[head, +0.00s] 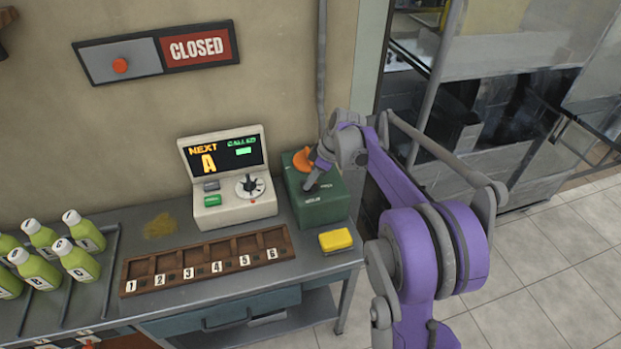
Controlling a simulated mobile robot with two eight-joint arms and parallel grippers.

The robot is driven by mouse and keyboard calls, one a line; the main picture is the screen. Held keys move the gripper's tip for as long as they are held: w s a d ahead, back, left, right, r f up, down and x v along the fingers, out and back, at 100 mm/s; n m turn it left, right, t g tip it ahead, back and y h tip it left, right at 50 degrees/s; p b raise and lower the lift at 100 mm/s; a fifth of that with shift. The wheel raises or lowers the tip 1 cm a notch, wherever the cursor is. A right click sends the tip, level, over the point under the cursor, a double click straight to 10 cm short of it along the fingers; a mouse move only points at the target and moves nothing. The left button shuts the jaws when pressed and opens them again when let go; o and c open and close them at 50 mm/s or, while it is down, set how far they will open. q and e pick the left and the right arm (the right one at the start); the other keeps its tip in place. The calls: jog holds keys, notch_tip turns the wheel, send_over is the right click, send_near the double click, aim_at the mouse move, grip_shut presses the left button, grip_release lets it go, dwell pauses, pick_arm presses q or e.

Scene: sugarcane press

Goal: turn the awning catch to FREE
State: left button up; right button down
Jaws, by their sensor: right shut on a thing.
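The awning catch appears to be the green box (325,203) with an orange handle (302,160) on top, at the back right of the counter. Its small white lettering is too small to read for sure. My right gripper (313,177) is over the top of this box, shut on the orange handle. The gripper and wrist hide part of the handle and the box top, so I cannot tell which mark the handle points to. My left gripper is not in view.
Left of the box stands a console (232,205) with a screen and knob. In front are a yellow sponge-like block (335,240) and a numbered wooden rack (208,262). Several green bottles (85,235) stand at left. A CLOSED sign (200,48) hangs on the wall.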

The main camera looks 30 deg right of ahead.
jog(key=n+g, duration=0.1)
jog(key=n, duration=0.2)
jog(key=n+g+y+p, duration=0.1)
jog(key=n, duration=0.2)
jog(key=shift+w+d, duration=0.1)
jog(key=shift+w, duration=0.05)
jog(key=shift+n, duration=0.3)
jog(key=c, duration=0.9)
grip_release()
jog(key=shift+o, duration=0.2)
jog(key=w+p+v, duration=0.1)
jog(key=v, duration=0.9)
jog(key=shift+s+d+r, duration=0.25)
jog(key=shift+s+r, duration=0.1)
jog(key=shift+r, duration=0.05)
